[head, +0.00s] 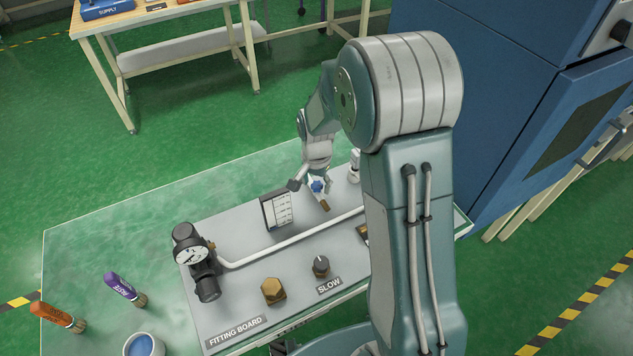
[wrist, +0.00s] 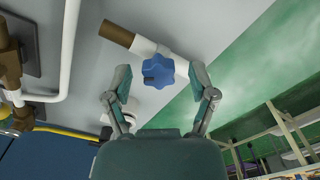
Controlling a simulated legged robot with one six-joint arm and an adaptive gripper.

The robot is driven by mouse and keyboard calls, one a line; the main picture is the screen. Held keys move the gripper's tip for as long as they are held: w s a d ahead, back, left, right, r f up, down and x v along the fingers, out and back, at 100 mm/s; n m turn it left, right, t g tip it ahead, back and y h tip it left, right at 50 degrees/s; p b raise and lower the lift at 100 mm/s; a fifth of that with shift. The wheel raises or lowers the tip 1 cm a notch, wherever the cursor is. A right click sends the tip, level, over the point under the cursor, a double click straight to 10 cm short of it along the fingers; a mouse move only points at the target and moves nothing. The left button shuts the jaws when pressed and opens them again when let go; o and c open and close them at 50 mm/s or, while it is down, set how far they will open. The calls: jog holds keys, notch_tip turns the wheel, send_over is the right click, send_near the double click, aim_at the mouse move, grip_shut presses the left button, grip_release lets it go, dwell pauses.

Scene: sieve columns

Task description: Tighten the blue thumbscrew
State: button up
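The blue thumbscrew (wrist: 158,70) is a lobed knob with a dark slot-like mark, seen face-on in the wrist view. It sits beside a white fitting with a brown pipe end (wrist: 118,35). In the head view the thumbscrew (head: 317,186) is a small blue spot under my gripper (head: 313,187), towards the back of the fitting board (head: 250,306). In the wrist view my gripper (wrist: 160,82) is open, one finger on each side of the thumbscrew, with gaps showing. I cannot tell whether the fingertips reach its depth.
A white panel with marked rows (head: 277,209) stands close left of my gripper. A gauge (head: 190,250), brass hex fitting (head: 272,290) and SLOW knob (head: 320,266) are on the board. A blue cabinet (head: 480,90) stands right.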

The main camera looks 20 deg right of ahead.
aim_at(316, 184)
notch_tip(316, 184, up, 12)
dwell(0.7)
dwell(0.4)
jog(key=s+r+n+t, duration=0.2)
jog(key=s+r+n, duration=0.2)
jog(key=s, duration=0.7)
jog(key=s+r+n+t, duration=0.3)
jog(key=s+r+n, duration=0.2)
jog(key=s, duration=0.7)
notch_tip(316, 184, up, 3)
jog(key=shift+f+t, duration=0.15)
jog(key=shift+t, duration=0.15)
dwell(1.6)
